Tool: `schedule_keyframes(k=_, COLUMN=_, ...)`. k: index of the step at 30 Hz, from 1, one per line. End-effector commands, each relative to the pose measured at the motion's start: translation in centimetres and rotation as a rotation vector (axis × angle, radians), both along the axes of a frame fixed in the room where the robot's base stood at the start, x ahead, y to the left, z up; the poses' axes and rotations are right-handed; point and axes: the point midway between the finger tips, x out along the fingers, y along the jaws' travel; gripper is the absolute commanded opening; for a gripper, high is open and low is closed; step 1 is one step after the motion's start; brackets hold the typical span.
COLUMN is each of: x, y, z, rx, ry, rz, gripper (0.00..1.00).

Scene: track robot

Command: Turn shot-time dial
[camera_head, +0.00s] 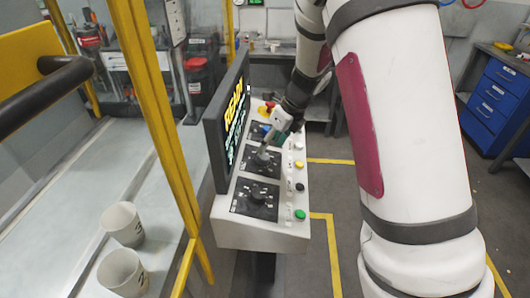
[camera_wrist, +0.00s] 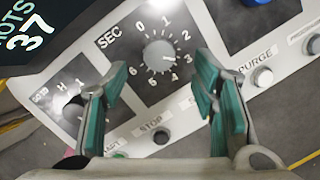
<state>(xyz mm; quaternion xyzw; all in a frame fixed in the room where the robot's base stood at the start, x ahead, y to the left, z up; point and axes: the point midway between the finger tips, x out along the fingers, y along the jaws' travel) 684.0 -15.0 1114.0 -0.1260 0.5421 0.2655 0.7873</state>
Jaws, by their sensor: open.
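The control panel (camera_head: 238,233) carries several round dials on black plates. The dial marked SEC (camera_wrist: 159,54) is a grey knob ringed by numbers, in the upper middle of the wrist view. In the head view the middle dial (camera_head: 262,158) is partly covered by my gripper (camera_head: 269,144). In the wrist view my gripper (camera_wrist: 160,72) is open, its green-padded fingers apart on the left and right of the SEC dial. The pointer seems to lie near the lower-right numbers.
A screen (camera_head: 228,120) reading READY rises along the panel's left side. Buttons line its right edge, with a STOP button (camera_wrist: 161,137) below the dial. A red emergency button (camera_head: 270,104) sits at the far end. Two white cups (camera_head: 123,225) stand left, beyond a yellow post (camera_head: 160,120).

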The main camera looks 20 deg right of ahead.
Motion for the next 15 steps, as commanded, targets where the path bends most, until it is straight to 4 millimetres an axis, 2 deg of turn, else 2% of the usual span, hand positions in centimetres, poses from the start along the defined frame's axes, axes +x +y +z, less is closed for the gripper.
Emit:
schedule_keyframes(k=1, x=0.1, y=0.3, z=-1.0, rx=0.0, ry=0.004, rz=0.0, gripper=0.53)
schedule_keyframes(k=6, x=0.8, y=1.0, z=-3.3, rx=0.0, ry=0.003, rz=0.001, gripper=0.53)
schedule_keyframes(k=15, x=1.5, y=1.6, z=-5.0, rx=0.0, ry=0.0, rz=0.001, gripper=0.53)
